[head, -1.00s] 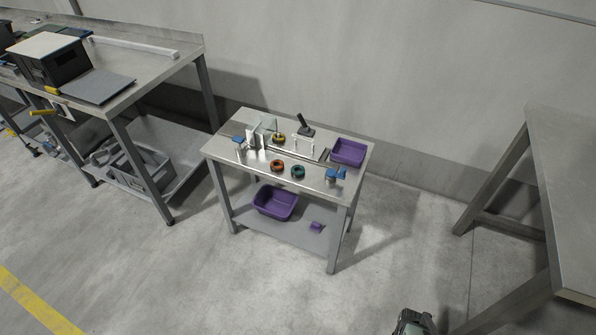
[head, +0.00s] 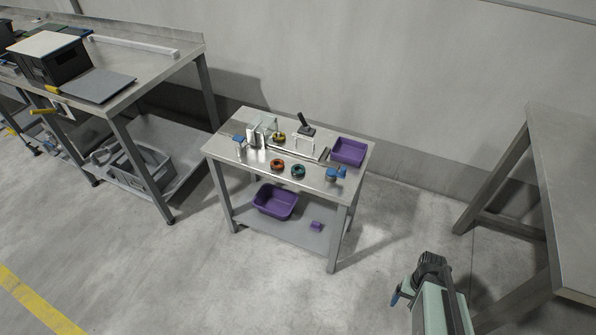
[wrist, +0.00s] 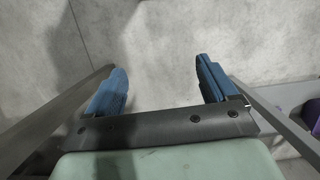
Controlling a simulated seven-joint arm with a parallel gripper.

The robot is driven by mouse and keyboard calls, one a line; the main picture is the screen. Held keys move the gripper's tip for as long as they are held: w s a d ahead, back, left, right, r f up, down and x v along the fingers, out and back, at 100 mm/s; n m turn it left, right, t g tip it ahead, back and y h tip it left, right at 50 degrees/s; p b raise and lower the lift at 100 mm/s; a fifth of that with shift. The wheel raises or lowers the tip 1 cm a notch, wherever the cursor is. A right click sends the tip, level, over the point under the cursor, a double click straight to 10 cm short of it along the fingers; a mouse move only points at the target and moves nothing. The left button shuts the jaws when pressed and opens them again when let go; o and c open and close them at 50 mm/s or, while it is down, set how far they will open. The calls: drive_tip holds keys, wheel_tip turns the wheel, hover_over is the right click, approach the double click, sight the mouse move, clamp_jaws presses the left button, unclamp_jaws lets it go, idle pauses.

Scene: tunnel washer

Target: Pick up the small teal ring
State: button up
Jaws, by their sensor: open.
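The small teal ring (head: 298,171) lies on the top of the small steel table (head: 225,150), near its front edge in the head view. An orange-red ring (head: 277,164) lies just left of it, and a yellow ring (head: 279,137) lies farther back. My gripper (head: 397,296) is at the lower right of the head view, over the floor and well apart from the table. In the wrist view its two blue fingers (wrist: 160,88) are spread wide with only floor between them. The teal ring is not in the wrist view.
A purple bin (head: 348,151) stands at the table's right end. A blue-topped item (head: 333,174) stands right of the teal ring. Another purple bin (head: 275,202) is on the lower shelf. A large bench (head: 560,200) stands at right; floor between is free.

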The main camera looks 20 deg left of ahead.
drive_tip(key=w+a+r+n+t, duration=0.2)
drive_tip(key=w+a+r, duration=0.2)
drive_tip(key=w+r, duration=0.6)
drive_tip(key=w+a+r+n, duration=0.3)
drive_tip(key=w+a, duration=0.3)
drive_tip(key=a, duration=0.3)
drive_tip(key=w+a+r+n, duration=0.3)
drive_tip(key=w+a+r, duration=0.2)
drive_tip(key=a, duration=0.4)
drive_tip(key=w+a+r+n, duration=0.3)
drive_tip(key=w+a, duration=0.3)
drive_tip(key=a, duration=0.4)
drive_tip(key=shift+w+r+t, duration=0.35)
drive_tip(key=shift+r+t, duration=0.05)
drive_tip(key=shift+r, duration=0.05)
drive_tip(key=a+r+n, duration=0.3)
drive_tip(key=a+r, duration=0.1)
drive_tip(key=a, duration=0.5)
drive_tip(key=a+r+n, duration=0.2)
drive_tip(key=a+r, duration=0.2)
drive_tip(key=a, duration=0.5)
hover_over(298, 166)
drive_tip(key=f, duration=0.5)
drive_tip(key=s+f, duration=0.1)
drive_tip(key=f, duration=0.2)
drive_tip(key=shift+d, duration=0.25)
drive_tip(key=shift+s+f, duration=0.15)
drive_tip(key=shift+f, duration=2.4)
drive_tip(key=c, duration=1.1)
drive_tip(key=shift+c, duration=0.2)
